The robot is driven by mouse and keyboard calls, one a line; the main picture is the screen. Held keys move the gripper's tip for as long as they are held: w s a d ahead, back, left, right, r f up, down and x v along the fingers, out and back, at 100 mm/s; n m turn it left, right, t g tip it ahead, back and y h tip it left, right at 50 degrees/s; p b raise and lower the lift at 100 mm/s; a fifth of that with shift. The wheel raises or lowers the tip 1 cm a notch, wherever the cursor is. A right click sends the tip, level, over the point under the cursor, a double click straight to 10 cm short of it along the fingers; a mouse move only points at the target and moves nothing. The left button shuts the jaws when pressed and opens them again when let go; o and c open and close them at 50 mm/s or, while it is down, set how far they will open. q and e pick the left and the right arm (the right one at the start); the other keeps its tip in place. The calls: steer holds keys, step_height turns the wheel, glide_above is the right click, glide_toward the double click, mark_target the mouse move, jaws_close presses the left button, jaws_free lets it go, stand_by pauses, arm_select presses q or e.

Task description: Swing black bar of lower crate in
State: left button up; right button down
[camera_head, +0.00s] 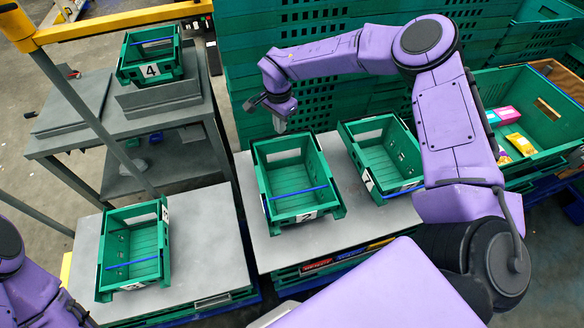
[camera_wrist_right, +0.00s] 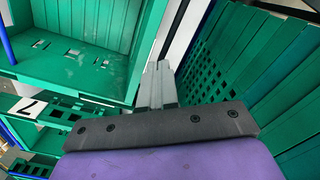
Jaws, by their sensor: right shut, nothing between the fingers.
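My right gripper (camera_head: 280,122) is shut and empty, pointing down just beyond the far edge of the green crate labelled 2 (camera_head: 262,185). In the right wrist view its grey fingers (camera_wrist_right: 158,85) are together, close to a green crate wall. Crate 2 stands on a grey table, with a blue bar (camera_head: 300,193) across its near end. The green crate labelled 7 (camera_head: 352,150) stands to its right, tilted in the picture. I cannot make out a black bar on either crate. My left gripper is out of view.
Stacked green crates (camera_head: 320,100) with slotted walls rise behind my right gripper. Another green crate (camera_head: 165,245) sits on the left table, and crate 4 (camera_head: 135,70) on a grey stand. A larger crate (camera_head: 560,95) at right holds packages. The left table (camera_head: 210,240) has bare room.

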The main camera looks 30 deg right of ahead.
steer(key=shift+f+b, duration=0.4)
steer(key=shift+f, duration=0.25)
steer(key=shift+r, duration=0.15)
steer(key=shift+r+p, duration=0.1)
steer(key=shift+p, duration=0.3)
steer(key=shift+w, duration=0.1)
steer(key=shift+w+d+b, duration=0.2)
steer(key=shift+w, duration=0.4)
steer(key=shift+w+d+b, duration=0.15)
steer(key=shift+w+b, duration=0.05)
steer(key=shift+w, duration=0.4)
steer(key=shift+f+b, duration=0.5)
steer(key=shift+f, duration=0.35)
